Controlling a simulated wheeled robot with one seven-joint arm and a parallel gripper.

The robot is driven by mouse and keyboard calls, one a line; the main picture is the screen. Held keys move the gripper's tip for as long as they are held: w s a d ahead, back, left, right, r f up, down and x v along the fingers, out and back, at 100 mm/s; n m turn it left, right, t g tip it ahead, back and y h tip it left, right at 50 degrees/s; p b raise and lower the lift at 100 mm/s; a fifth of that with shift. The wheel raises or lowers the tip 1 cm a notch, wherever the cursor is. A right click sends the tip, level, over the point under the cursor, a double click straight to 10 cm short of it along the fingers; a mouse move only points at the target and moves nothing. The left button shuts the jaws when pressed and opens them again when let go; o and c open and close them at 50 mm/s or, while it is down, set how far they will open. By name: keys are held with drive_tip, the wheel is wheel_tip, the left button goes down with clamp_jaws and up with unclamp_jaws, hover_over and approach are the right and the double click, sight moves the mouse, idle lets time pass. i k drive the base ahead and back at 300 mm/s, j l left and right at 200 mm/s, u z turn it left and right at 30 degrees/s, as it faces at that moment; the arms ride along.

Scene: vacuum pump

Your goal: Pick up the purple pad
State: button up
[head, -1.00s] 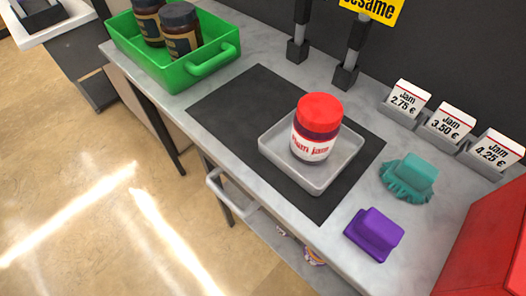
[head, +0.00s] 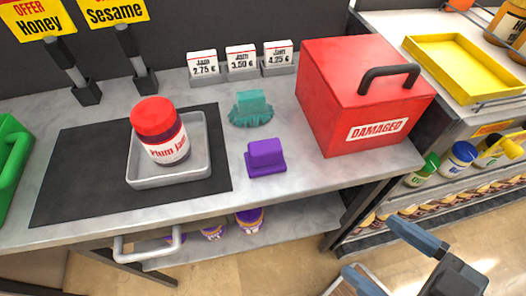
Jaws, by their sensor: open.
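The purple pad (head: 266,158) is a small block with a raised grip on a wider base. It rests on the grey counter (head: 215,195), near its front edge, between the black mat and the red box. Nothing covers it. My gripper (head: 391,260) shows at the lower right in front of the counter, with its two blue-grey fingers spread apart and nothing between them. It is apart from the pad, to the right of it and nearer to me in the picture.
A teal brush (head: 251,110) lies just behind the pad. A red box marked DAMAGED (head: 335,105) stands to the right. A jam jar (head: 160,130) sits in a grey tray (head: 170,180) on the black mat (head: 75,165). Price cards (head: 240,62) line the back.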

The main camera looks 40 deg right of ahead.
sight(264, 157)
drive_tip(key=k+j, duration=0.1)
drive_tip(key=j, duration=0.4)
drive_tip(key=k+j+u, duration=0.1)
drive_tip(key=j, duration=0.9)
drive_tip(key=k+u, duration=0.05)
